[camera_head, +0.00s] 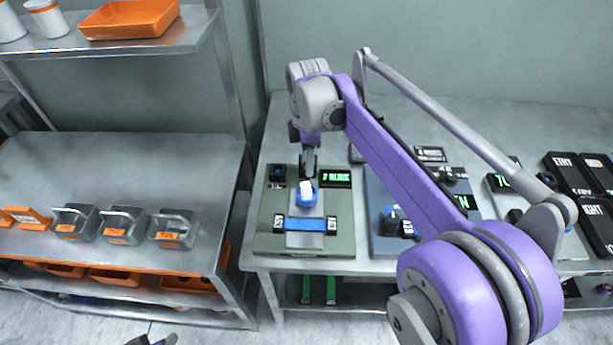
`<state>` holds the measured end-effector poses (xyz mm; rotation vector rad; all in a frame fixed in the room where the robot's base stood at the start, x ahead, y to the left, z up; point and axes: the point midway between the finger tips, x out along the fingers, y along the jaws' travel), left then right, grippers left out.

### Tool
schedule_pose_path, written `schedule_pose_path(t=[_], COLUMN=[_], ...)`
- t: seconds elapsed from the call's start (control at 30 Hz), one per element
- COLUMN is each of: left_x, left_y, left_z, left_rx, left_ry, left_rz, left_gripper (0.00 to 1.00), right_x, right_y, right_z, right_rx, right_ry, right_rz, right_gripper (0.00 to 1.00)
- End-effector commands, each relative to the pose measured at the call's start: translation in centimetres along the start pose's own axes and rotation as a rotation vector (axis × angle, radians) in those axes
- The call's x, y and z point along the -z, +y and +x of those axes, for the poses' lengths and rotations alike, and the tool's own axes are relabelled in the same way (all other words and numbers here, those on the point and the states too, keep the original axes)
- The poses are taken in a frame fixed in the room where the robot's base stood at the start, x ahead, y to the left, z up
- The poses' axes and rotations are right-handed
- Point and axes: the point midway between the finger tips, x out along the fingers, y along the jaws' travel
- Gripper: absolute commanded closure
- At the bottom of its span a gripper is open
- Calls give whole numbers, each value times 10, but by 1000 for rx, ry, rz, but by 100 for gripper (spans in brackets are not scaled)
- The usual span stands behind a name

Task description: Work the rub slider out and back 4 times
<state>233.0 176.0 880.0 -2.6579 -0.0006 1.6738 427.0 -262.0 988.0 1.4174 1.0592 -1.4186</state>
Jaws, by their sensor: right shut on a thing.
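The rub tester is a flat green-grey base (266,240) on the table. A blue and white rub slider (304,193) stands on its grey central track, behind a blue strip (306,224) clamped across the track between two black blocks. A display (335,179) at the back right of the base shows green text that looks like "7 RUBS". My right gripper (309,172) reaches down from above and is shut on the slider's top; its fingertips partly hide it. My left gripper (158,341) shows only as a small dark part at the bottom edge, cut off.
A second device (374,240) stands to the right, partly behind my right arm. Several black labelled trays (575,176) lie further right. On the left, a metal shelf holds several grey weights (124,225) and orange trays (128,18).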

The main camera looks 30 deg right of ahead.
Motion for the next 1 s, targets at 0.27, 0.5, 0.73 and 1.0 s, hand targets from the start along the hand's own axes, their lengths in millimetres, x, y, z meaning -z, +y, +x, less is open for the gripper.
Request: schedule_pose_path(t=[0.27, 0.5, 0.73, 1.0], left_x=[2, 2, 2, 2], left_y=[0, 0, 0, 0], left_z=[-3, -3, -3, -3], left_rx=[0, 0, 0, 0], left_ry=[1, 1, 1, 2], left_rz=[0, 0, 0, 0], left_gripper=[50, 50, 50, 50], right_x=[-5, -5, -4, -4], right_y=[16, 17, 16, 15], right_z=[0, -1, 0, -4], right_rx=[-4, -6, -2, -1], right_ry=[0, -1, 0, 1], right_rz=[0, 1, 0, 0], right_gripper=[100, 59, 36, 36])
